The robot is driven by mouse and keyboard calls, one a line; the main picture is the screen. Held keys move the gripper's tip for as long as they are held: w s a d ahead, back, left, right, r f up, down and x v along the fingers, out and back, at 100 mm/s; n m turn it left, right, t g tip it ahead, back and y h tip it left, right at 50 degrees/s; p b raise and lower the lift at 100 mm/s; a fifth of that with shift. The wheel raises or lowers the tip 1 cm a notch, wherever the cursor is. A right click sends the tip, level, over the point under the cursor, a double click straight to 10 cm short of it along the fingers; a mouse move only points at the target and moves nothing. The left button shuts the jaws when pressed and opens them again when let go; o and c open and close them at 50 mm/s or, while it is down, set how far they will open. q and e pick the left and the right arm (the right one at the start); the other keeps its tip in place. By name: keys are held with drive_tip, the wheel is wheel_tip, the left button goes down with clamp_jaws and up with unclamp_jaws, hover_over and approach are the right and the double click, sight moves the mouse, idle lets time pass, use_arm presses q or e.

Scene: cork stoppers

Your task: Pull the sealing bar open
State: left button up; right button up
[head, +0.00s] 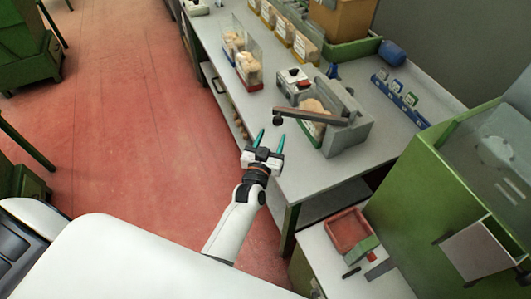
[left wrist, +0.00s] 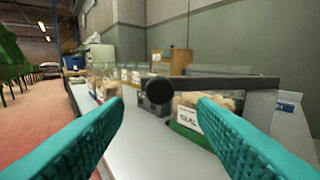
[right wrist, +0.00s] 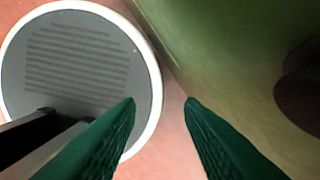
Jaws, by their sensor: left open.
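The sealing bar (head: 312,116) is a dark bar with a round black knob (head: 278,121) at its left end. It lies across the top of a grey sealing machine (head: 349,132) on the bench. A bag of corks (head: 310,128) with a green base stands under the bar. My left gripper (head: 268,138) is open and empty, in front of the knob and apart from it. In the left wrist view the knob (left wrist: 159,90) shows between the two teal fingers, farther off. My right gripper (right wrist: 160,103) shows only in the right wrist view, with its green fingers apart and nothing between them.
The grey bench (head: 310,178) carries a small device (head: 292,82), cork bags (head: 247,70) in a clear holder, a blue rack (head: 400,97) and a blue roll (head: 392,53). A green machine (head: 440,165) and a red tray (head: 348,231) stand at the right. Red floor is free at left.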

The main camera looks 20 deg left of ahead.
use_arm(q)
drive_tip(key=s, duration=0.6)
drive_tip(key=shift+s+d+b, duration=0.35)
drive_tip(key=shift+s+b, duration=0.05)
drive_tip(key=shift+r, duration=0.1)
